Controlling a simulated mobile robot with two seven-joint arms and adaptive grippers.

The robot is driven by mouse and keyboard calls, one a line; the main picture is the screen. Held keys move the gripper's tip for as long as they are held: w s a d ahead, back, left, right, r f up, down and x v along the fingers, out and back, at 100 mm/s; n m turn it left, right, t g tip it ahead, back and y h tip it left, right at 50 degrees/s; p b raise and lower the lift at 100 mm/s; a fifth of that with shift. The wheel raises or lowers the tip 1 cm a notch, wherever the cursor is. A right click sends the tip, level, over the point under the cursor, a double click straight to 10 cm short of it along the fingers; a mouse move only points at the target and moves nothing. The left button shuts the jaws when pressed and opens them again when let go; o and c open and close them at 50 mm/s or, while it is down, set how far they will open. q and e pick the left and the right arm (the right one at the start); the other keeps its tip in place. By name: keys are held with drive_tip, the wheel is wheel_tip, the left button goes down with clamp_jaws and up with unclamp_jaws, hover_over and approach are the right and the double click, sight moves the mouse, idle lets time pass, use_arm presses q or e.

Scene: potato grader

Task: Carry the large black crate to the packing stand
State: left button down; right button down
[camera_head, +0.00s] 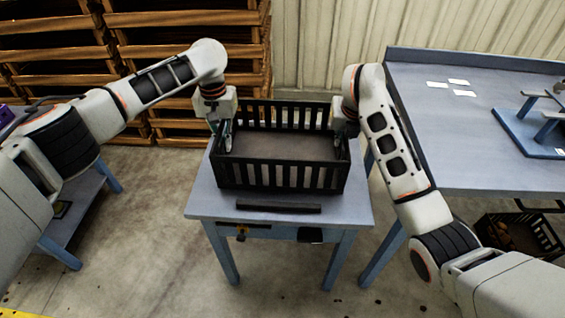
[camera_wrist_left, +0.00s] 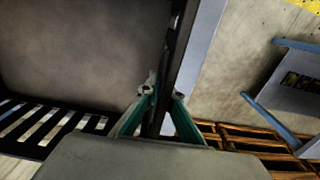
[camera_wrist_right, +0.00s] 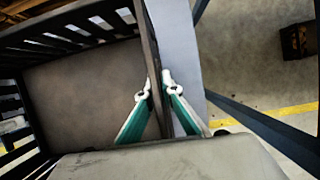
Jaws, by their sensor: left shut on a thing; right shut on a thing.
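The large black crate (camera_head: 280,178) has slatted walls and a bare brown floor, and it is upright over a small blue-grey table (camera_head: 340,208). I cannot tell whether it rests on the top or is just above it. My left gripper (camera_head: 226,140) is shut on the crate's left wall; in the left wrist view its teal fingers (camera_wrist_left: 162,97) pinch the rim from both sides. My right gripper (camera_head: 343,132) is shut on the right wall; its fingers (camera_wrist_right: 160,92) straddle the rim in the right wrist view. No thing is labelled as the packing stand.
A black bar (camera_head: 279,207) lies on the table in front of the crate. A larger blue-grey table (camera_head: 450,120) with white cards (camera_head: 459,83) stands at right, with another black crate (camera_head: 520,237) below it. Wooden pallets (camera_head: 185,40) are stacked behind. Floor in front is clear.

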use_arm(q)
drive_tip(key=shift+a+f, duration=0.1)
drive_tip(key=shift+f, duration=0.55)
use_arm(e)
drive_tip(key=shift+d+f, duration=0.1)
drive_tip(key=shift+f, duration=0.5)
use_arm(q)
drive_tip(key=c, duration=2.4)
unclamp_jaws()
use_arm(e)
drive_tip(key=c, duration=2.4)
unclamp_jaws()
use_arm(q)
drive_tip(key=shift+o, duration=0.8)
use_arm(e)
drive_tip(key=shift+o, duration=0.8)
drive_tip(key=shift+f, duration=0.1)
use_arm(q)
wheel_tip(320, 180, up, 12)
drive_tip(key=shift+f, duration=0.1)
use_arm(e)
drive_tip(key=v, duration=1.2)
